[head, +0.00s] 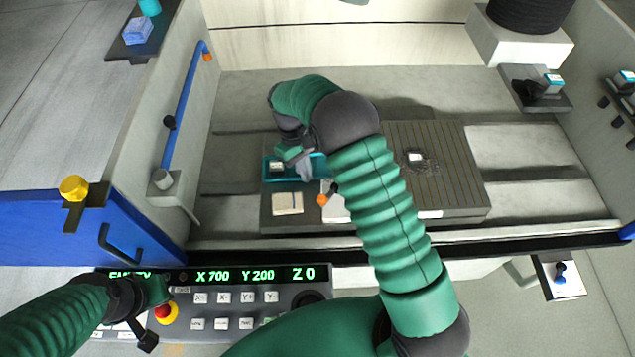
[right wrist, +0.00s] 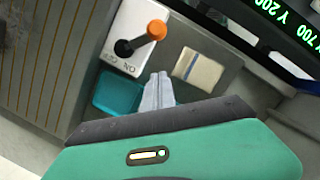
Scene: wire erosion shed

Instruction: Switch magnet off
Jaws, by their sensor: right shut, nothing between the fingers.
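The magnet's switch lever (head: 334,188) is black with an orange knob (head: 322,200) and stands on a white plate (head: 338,214) at the front of the ribbed chuck (head: 445,165). In the right wrist view the orange knob (right wrist: 157,30) leans to the right of the lever's base, above small ON and OFF labels (right wrist: 118,64). My right gripper (head: 305,172) is shut and empty, over the teal tray, just behind and left of the knob, apart from it. Its fingers (right wrist: 158,90) point toward the plate's edge. My left gripper (head: 155,295) is by the control panel; its fingers are unclear.
A teal tray (right wrist: 115,95) and a pale pad (head: 288,203) lie left of the switch. A small part (head: 416,157) sits on the chuck. The control panel (head: 235,300) with a red stop button (head: 163,311) is in front. A blue door (head: 100,225) stands left.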

